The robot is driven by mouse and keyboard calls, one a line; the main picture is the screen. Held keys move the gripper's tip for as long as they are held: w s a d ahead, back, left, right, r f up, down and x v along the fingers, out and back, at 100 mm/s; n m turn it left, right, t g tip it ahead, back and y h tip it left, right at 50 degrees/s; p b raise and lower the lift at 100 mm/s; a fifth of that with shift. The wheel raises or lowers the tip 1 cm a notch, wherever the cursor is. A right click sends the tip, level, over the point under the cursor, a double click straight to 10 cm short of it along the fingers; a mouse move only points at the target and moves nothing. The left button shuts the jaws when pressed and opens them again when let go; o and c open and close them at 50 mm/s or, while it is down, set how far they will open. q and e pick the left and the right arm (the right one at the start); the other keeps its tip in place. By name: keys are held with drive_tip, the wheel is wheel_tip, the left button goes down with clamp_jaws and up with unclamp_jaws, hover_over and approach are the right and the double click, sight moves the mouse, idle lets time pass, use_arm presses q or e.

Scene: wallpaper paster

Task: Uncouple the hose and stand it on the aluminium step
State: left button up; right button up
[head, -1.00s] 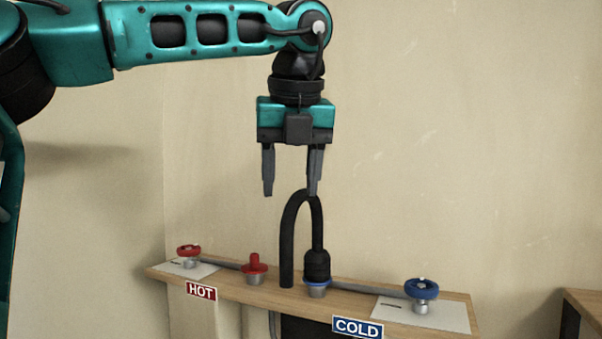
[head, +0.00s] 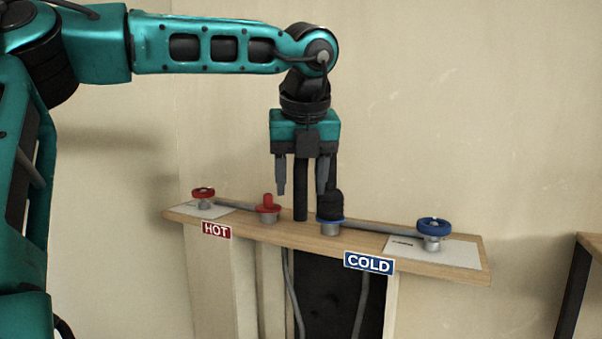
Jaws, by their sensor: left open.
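The black hose (head: 301,188) is a bent loop at the middle of the wooden shelf. Its thick coupling end (head: 330,205) sits on the blue-ringed cold outlet (head: 330,226); its other leg hangs down to the shelf at the left. My left gripper (head: 301,188) points down in front of the hose, open, with its fingers apart and hiding the top of the loop. I cannot tell whether the fingers touch the hose. My right gripper is out of view. I cannot make out an aluminium step in this view.
The wooden shelf (head: 460,262) carries a red valve wheel (head: 203,193), a red-capped outlet (head: 267,205) and a blue valve wheel (head: 433,228). HOT (head: 216,230) and COLD (head: 368,263) signs hang on its front edge. Another wooden surface (head: 592,243) stands at the far right.

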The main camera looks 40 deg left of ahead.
use_arm(q)
drive_tip(key=shift+c, duration=0.3)
drive_tip(key=c, duration=0.9)
clamp_jaws()
